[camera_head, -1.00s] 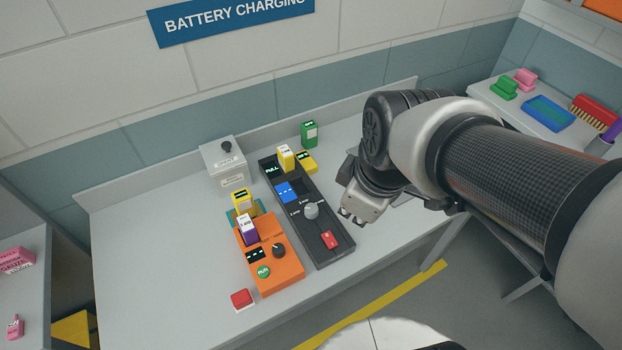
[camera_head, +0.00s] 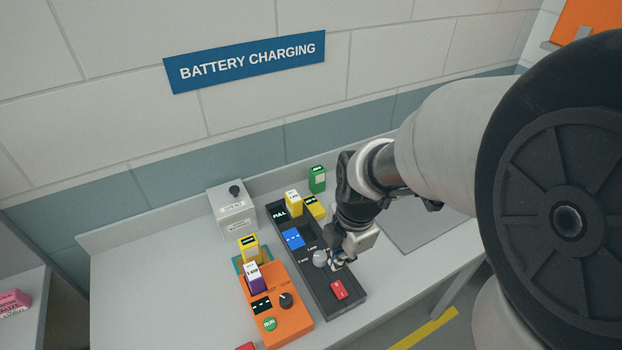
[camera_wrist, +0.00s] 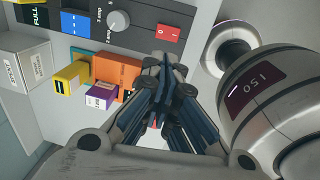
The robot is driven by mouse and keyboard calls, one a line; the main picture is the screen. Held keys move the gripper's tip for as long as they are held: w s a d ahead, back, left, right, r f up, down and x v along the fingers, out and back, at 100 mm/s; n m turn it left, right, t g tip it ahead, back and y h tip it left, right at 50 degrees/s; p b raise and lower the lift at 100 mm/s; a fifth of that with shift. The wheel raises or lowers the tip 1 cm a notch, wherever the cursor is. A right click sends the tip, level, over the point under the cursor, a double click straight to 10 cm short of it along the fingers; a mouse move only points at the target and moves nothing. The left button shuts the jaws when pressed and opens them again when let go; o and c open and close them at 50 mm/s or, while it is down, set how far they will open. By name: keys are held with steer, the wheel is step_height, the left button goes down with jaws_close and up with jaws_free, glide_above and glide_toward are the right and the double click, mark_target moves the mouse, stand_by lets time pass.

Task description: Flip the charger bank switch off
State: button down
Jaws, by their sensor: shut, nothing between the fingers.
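The charger bank is a long dark grey unit (camera_head: 322,293) on the bench, with several slots and batteries at its far end. Its red rocker switch (camera_head: 338,290) sits near the front end and also shows in the wrist view (camera_wrist: 169,32) with its 0 and I marks. A grey knob (camera_head: 320,258) is just behind the switch. My gripper (camera_head: 337,264) is shut and empty, above the bank, close beside the knob and behind the switch. In the wrist view its closed fingers (camera_wrist: 165,72) point toward the bank. Whether they touch anything is unclear.
An orange tester (camera_head: 283,315) with a dial and green button stands left of the bank. A yellow battery (camera_head: 249,247), a purple battery (camera_head: 255,277) and a grey box (camera_head: 232,210) are nearby. A green battery (camera_head: 317,179) stands behind. The bench's right side is clear.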

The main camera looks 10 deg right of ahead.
mark_target(333, 288)
steer(key=f+b, duration=0.1)
steer(key=f, duration=0.3)
steer(key=w+f+b, duration=0.1)
steer(key=f+b, duration=0.1)
steer(key=f, duration=0.3)
steer(key=f+b, duration=0.2)
steer(key=f, duration=0.3)
steer(key=shift+w+a, duration=0.25)
steer(key=shift+w, duration=0.05)
steer(key=shift+g+p, duration=0.3)
steer(key=shift+p, duration=0.1)
steer(key=shift+w+f, duration=0.2)
steer(key=shift+f, duration=0.1)
steer(key=shift+s, duration=0.15)
steer(key=shift+s+d+r, duration=0.2)
steer(key=shift+s, duration=0.45)
